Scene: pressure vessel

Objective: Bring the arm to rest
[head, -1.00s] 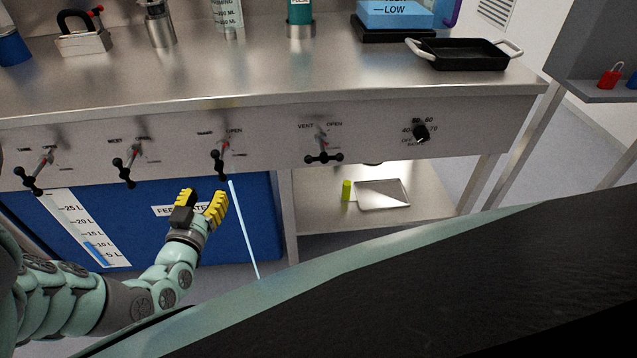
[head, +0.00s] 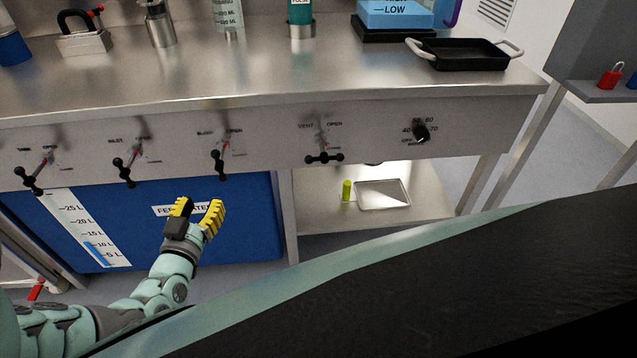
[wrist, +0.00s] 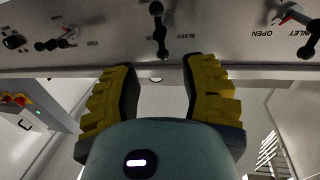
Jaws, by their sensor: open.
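My gripper (head: 197,213) has yellow ridged fingers and is open and empty. In the head view it is in front of the blue feed tank (head: 240,225), below the bench's valve panel (head: 270,136). The bleed valve handle (head: 221,165) is above it and apart from it. In the wrist view my gripper (wrist: 160,85) shows its two fingers spread under the panel. The bleed handle (wrist: 159,30) appears above the gap between them.
More valve handles, the tank valve (head: 32,178), inlet valve (head: 127,168) and vent valve (head: 323,155), stick out from the panel. A dial (head: 421,132) is to their right. A lower shelf holds a tray (head: 383,194) and a yellow-green cylinder (head: 346,190). A black pan (head: 462,54) sits on the bench.

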